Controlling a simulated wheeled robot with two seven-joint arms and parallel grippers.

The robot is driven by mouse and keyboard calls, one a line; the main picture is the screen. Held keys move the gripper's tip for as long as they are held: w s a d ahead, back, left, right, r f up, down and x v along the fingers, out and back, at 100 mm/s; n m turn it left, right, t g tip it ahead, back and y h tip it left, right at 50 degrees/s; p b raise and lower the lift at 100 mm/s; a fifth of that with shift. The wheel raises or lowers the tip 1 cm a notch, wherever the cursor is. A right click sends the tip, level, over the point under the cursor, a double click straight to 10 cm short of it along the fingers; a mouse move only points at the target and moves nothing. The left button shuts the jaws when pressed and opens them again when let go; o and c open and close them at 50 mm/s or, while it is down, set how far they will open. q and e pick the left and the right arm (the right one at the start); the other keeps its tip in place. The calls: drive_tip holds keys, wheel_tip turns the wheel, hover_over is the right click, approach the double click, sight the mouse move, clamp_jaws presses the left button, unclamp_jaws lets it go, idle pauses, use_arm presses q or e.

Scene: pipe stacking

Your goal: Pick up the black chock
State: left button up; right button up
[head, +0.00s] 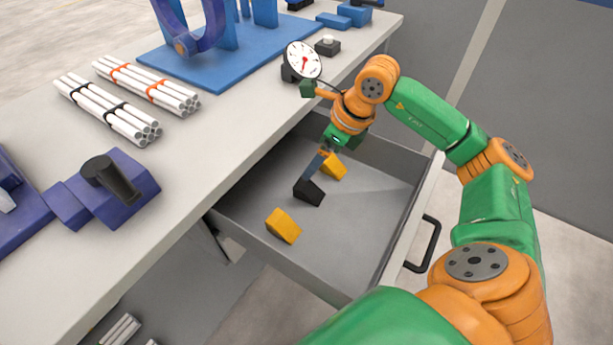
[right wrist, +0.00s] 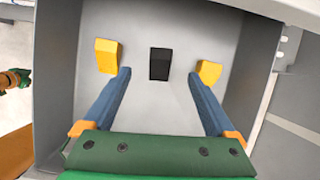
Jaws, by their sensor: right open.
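The black chock (head: 308,195) lies in the open grey drawer, between two yellow chocks. In the right wrist view the black chock (right wrist: 160,64) is near the middle, ahead of the gap between my fingers. My right gripper (head: 317,165) reaches down into the drawer over the black chock. In the right wrist view its two blue fingers (right wrist: 159,73) are spread wide, with nothing between them. In the head view a finger overlaps the chock's upper end; I cannot tell whether they touch.
Yellow chocks lie on the near side (head: 283,226) and far side (head: 334,166) of the black one. The drawer front (head: 405,235) and side walls surround them. The tabletop above holds white pipe bundles (head: 108,108), a blue stand (head: 215,70) and a dial gauge (head: 303,60).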

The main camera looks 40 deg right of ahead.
drive_tip(key=b, duration=0.2)
approach(307, 186)
drive_tip(key=shift+x, duration=1.05)
drive_tip(key=shift+w+a+f, duration=0.15)
drive_tip(key=shift+f, duration=0.2)
drive_tip(key=x, duration=0.5)
drive_tip(key=shift+w+f, duration=0.1)
drive_tip(key=shift+f, duration=0.25)
use_arm(q)
drive_tip(key=f, duration=0.4)
drive_tip(key=shift+w+a+f, duration=0.1)
drive_tip(key=shift+w+f, duration=0.1)
drive_tip(key=shift+f, duration=0.1)
use_arm(e)
clamp_jaws()
